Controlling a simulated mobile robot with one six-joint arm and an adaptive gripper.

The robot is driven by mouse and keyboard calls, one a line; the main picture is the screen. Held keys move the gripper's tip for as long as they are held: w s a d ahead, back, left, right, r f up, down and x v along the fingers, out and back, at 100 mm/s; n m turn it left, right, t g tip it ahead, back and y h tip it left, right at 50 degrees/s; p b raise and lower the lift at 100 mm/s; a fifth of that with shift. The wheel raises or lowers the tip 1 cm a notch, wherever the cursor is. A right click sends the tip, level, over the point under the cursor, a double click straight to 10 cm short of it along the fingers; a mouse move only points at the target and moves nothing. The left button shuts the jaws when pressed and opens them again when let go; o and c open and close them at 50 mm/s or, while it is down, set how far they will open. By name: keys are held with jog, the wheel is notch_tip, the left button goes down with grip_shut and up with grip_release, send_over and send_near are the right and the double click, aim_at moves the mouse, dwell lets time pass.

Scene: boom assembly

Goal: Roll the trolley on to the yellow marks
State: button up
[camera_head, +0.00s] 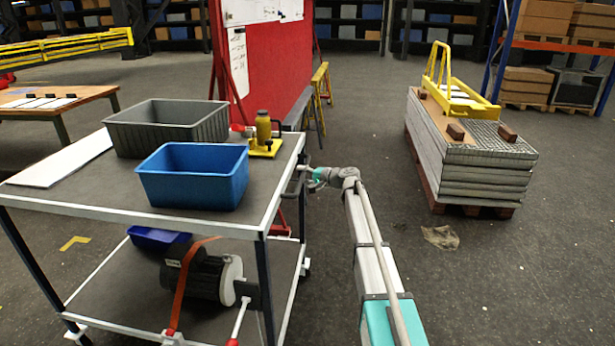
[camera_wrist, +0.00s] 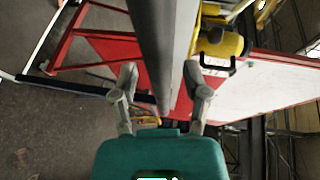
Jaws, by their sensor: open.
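The trolley (camera_head: 75,203) is a two-deck cart with a dark top, pale edges and dark legs, standing at the left in the head view. A dark push handle (camera_head: 294,184) is on its right end. My gripper (camera_head: 308,174) is at that handle, its fingers small and partly hidden. In the wrist view my gripper (camera_wrist: 161,95) has its two fingers apart, with a grey bar (camera_wrist: 160,45) running between them. I cannot tell whether the fingers touch anything. A yellow mark (camera_head: 75,242) lies on the floor, seen under the trolley's left side.
The trolley carries a grey bin (camera_head: 165,125), a blue bin (camera_head: 192,178), a yellow jack (camera_head: 264,140) and, below, a strapped motor (camera_head: 205,278). A red board (camera_head: 265,60) stands behind. A pallet stack (camera_head: 475,170) stands right. Crumpled paper (camera_head: 440,237) lies on open floor.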

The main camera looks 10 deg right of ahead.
grip_shut()
dwell(0.3)
